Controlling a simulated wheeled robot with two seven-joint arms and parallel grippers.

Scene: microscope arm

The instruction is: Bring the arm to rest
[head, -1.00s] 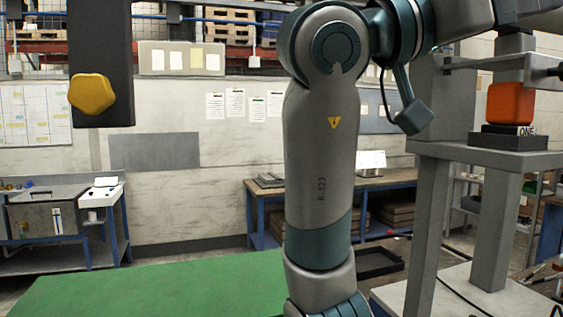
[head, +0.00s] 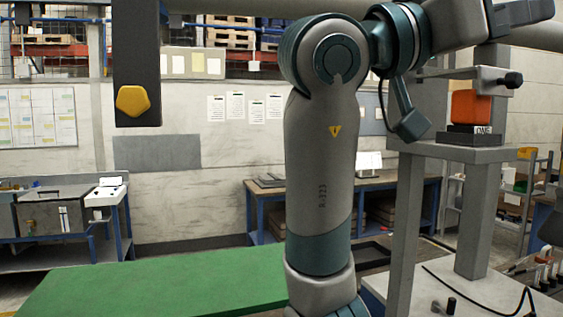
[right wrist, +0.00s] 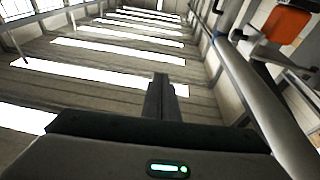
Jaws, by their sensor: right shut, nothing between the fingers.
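A long grey boom (head: 535,34) runs across the top of the head view, partly hidden behind my right arm. A dark vertical head (head: 136,70) with a yellow knob (head: 132,101) hangs at its left end. On the right, a grey stand (head: 410,230) rises near the boom, with a plate and black clamp knob (head: 512,80). Whether the boom touches the stand I cannot tell. My right gripper (head: 525,12) is up at the top right, shut and empty. In the right wrist view its fingers (right wrist: 161,92) point up, beside a grey tube (right wrist: 255,105). My left gripper is out of view.
An orange block (head: 470,106) on a black base lettered "ONE" sits on the stand's shelf. A green table top (head: 150,283) lies clear at lower left. Benches (head: 370,185) stand along the wall behind. A black cable lies on the stand's base at lower right.

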